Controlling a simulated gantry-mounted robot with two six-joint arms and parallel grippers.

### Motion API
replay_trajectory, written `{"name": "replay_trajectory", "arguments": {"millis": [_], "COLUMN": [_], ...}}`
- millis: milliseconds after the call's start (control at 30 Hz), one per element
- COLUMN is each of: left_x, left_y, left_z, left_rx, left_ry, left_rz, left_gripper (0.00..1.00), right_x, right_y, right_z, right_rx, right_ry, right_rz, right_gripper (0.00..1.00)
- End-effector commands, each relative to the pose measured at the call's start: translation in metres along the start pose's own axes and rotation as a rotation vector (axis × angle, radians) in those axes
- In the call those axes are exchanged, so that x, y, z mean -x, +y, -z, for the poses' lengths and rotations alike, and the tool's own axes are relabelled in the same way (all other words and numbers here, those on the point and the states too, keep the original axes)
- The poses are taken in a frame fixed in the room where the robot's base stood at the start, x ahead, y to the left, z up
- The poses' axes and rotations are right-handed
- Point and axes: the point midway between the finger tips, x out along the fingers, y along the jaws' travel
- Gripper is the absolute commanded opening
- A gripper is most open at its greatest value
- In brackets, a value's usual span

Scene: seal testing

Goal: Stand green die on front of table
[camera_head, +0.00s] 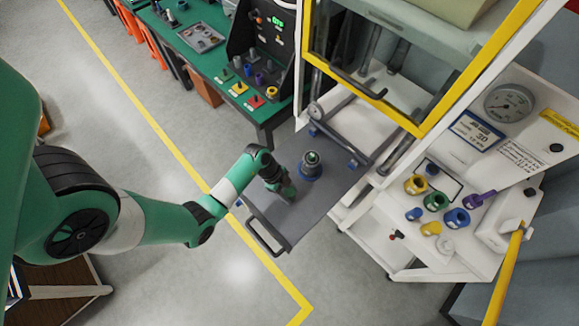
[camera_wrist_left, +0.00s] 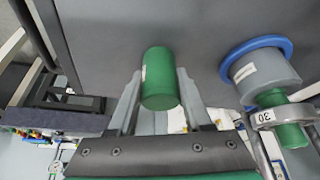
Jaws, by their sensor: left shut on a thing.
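The green die (camera_wrist_left: 160,76) is a green cylinder with a small white label, held between the two fingers of my left gripper (camera_wrist_left: 160,100) in the left wrist view. The left gripper (camera_head: 284,190) is shut on it, over the grey sliding table (camera_head: 262,214) in the head view. In the head view the die is hard to tell from my green wrist. I cannot tell whether it touches the table surface.
A grey fixture in a blue ring (camera_head: 310,166) stands just right of the gripper; it also shows in the left wrist view (camera_wrist_left: 262,72). The yellow-framed press (camera_head: 372,95) is behind. The table's front is clear.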

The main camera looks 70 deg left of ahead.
Motion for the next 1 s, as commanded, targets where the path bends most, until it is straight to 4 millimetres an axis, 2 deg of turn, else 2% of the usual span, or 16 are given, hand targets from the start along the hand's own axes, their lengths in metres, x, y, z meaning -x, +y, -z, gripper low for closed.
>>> {"name": "replay_trajectory", "arguments": {"millis": [133,167,300,333,667,767,1000], "left_x": [-0.002,-0.002,-0.002,-0.002,0.001,0.016,0.074], "left_y": [0.0,0.0,0.0,0.0,0.0,-0.001,-0.001], "left_z": [-0.001,-0.001,-0.001,-0.001,0.001,0.001,0.002], "left_rx": [0.0,0.0,0.0,0.0,-0.001,0.001,0.001], "left_ry": [0.001,0.0,0.0,0.0,0.0,0.001,0.001], "left_rz": [0.0,-0.001,0.0,0.0,0.001,0.003,0.004], "left_gripper": [0.0,0.51,0.76,0.79,0.79,0.79,0.79], "right_x": [0.0,0.0,0.0,0.0,-0.001,-0.005,-0.02], "right_y": [0.0,0.0,0.0,0.0,0.0,0.0,0.0], "right_z": [0.0,0.0,0.0,0.0,0.001,0.005,0.018], "right_rx": [0.0,0.0,0.0,0.0,0.0,0.0,0.0], "right_ry": [0.0,0.0,0.0,0.0,0.0,0.0,0.0], "right_rz": [0.0,0.0,0.0,0.0,0.0,0.0,0.0], "right_gripper": [0.0,0.0,0.0,0.0,0.0,0.0,0.0]}}
